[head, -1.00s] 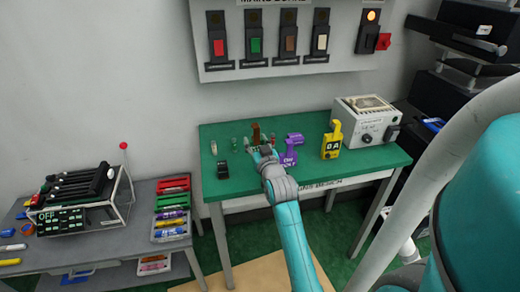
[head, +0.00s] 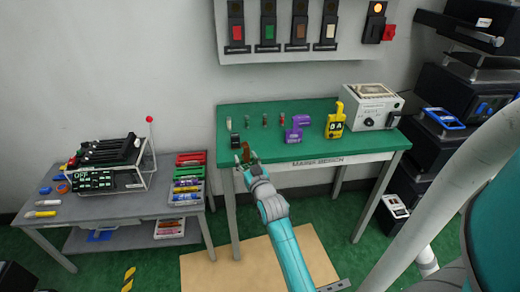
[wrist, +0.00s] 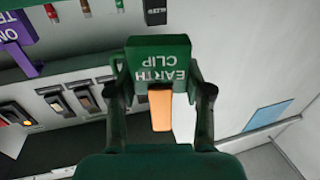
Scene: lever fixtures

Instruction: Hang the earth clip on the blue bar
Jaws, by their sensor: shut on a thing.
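The earth clip, a green block lettered EARTH CLIP with an orange-brown part, is between the fingers of my gripper in the wrist view (wrist: 158,62). In the head view its brown part (head: 246,150) shows at the tip of my gripper (head: 245,160), over the front left edge of the green bench (head: 222,130). My gripper (wrist: 160,98) is shut on the clip. I cannot tell which thing is the blue bar; a blue frame (head: 452,117) shows on the black units at the right.
A purple tag (head: 297,128), a yellow tag (head: 335,122) and a white box (head: 372,106) stand on the bench. A switch board (head: 305,30) hangs above. A grey table (head: 130,207) with a lever unit (head: 108,165) is at the left.

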